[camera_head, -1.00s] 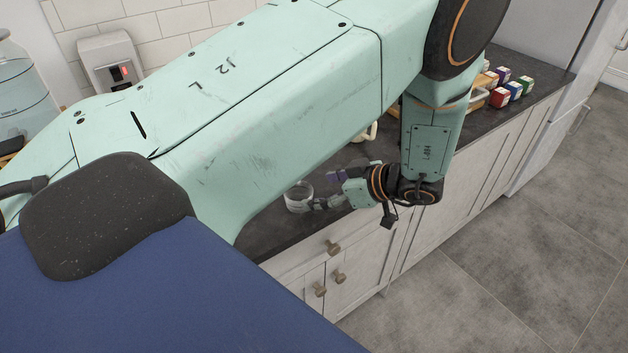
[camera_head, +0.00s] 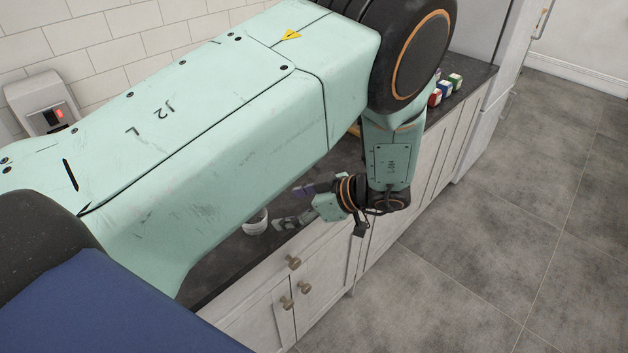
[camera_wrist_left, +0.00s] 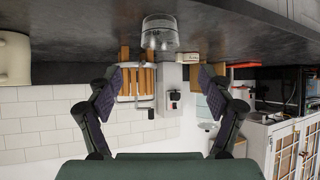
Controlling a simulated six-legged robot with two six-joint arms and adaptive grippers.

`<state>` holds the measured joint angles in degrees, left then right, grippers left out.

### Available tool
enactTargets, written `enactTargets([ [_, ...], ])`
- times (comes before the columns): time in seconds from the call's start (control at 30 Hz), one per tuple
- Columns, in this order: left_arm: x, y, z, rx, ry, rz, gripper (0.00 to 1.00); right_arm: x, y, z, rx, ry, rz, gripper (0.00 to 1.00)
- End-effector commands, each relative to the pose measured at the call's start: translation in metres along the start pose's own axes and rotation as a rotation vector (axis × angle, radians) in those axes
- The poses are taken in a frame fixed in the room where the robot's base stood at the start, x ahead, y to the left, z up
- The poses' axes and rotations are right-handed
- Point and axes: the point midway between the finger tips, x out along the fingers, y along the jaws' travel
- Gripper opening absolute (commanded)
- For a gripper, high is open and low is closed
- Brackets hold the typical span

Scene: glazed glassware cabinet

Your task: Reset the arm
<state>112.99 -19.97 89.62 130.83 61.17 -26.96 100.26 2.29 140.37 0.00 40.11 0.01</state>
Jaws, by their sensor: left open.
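My left gripper (camera_head: 290,207) is open and empty, low over the dark counter near its front edge. Its two dark fingers stand wide apart in the left wrist view (camera_wrist_left: 158,88). A clear glass (camera_head: 255,222) stands on the counter just left of the fingertips, apart from them. The glass also shows beyond the fingers in the left wrist view (camera_wrist_left: 160,32), where the picture is upside down. My left arm hides much of the counter in the head view. My right gripper is not in view.
The dark counter (camera_head: 470,80) runs over white cabinets (camera_head: 330,265) with knobs. Small coloured boxes (camera_head: 445,88) stand at its far end. A cream mug (camera_wrist_left: 14,58) and a wooden rack (camera_wrist_left: 138,72) show in the wrist view. The grey floor (camera_head: 500,240) is clear.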

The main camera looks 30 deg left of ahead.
Motion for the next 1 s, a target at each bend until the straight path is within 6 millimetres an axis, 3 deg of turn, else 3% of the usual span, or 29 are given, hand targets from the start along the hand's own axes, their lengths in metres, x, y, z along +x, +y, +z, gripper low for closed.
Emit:
enactTargets([
  [1.0,0.086,0.0,0.003,-0.003,-0.001,-0.002,0.8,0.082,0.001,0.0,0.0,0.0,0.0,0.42],
])
